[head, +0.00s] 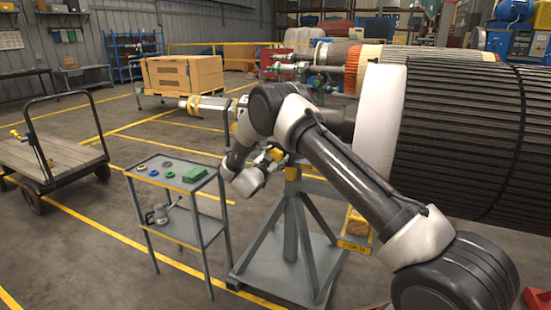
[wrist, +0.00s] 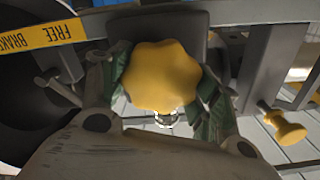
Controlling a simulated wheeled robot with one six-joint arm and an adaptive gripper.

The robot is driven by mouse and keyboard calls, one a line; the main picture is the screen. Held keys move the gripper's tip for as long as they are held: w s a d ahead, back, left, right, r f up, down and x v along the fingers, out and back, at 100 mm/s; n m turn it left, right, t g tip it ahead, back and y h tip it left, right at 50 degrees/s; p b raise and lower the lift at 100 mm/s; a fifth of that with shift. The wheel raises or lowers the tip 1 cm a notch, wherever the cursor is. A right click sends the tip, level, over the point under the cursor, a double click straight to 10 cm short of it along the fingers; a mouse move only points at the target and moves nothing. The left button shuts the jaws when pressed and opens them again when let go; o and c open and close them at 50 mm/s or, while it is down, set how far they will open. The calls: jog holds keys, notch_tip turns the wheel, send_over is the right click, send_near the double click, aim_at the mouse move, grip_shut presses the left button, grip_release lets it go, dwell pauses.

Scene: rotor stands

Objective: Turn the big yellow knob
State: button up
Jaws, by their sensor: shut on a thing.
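The big yellow knob (wrist: 160,75) has a lobed rim and fills the middle of the wrist view. My gripper (wrist: 163,92) has one finger on each side of it and is shut on it. A smaller yellow knob (wrist: 285,128) sticks out to the right, apart from my fingers. In the head view my gripper (head: 262,163) is at the top of the grey rotor stand (head: 290,225), partly hidden by my own arm. The big knob is hard to make out there.
A yellow lettered strip (wrist: 40,36) lies on the stand's bar. A grey trolley (head: 160,172) with small rings and a green block stands left of the stand. The large ribbed rotor (head: 455,140) is at right. A flatbed cart (head: 45,160) stands far left.

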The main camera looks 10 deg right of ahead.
jog(key=m, duration=0.4)
jog(key=shift+m, duration=0.3)
jog(key=m, duration=0.3)
jog(key=shift+d+f+m, duration=0.1)
jog(key=shift+m, duration=0.3)
jog(key=m, duration=0.3)
jog(key=shift+s, duration=0.1)
jog(key=shift+f+m, duration=0.15)
jog(key=shift+m, duration=1.95)
jog(key=o, duration=1)
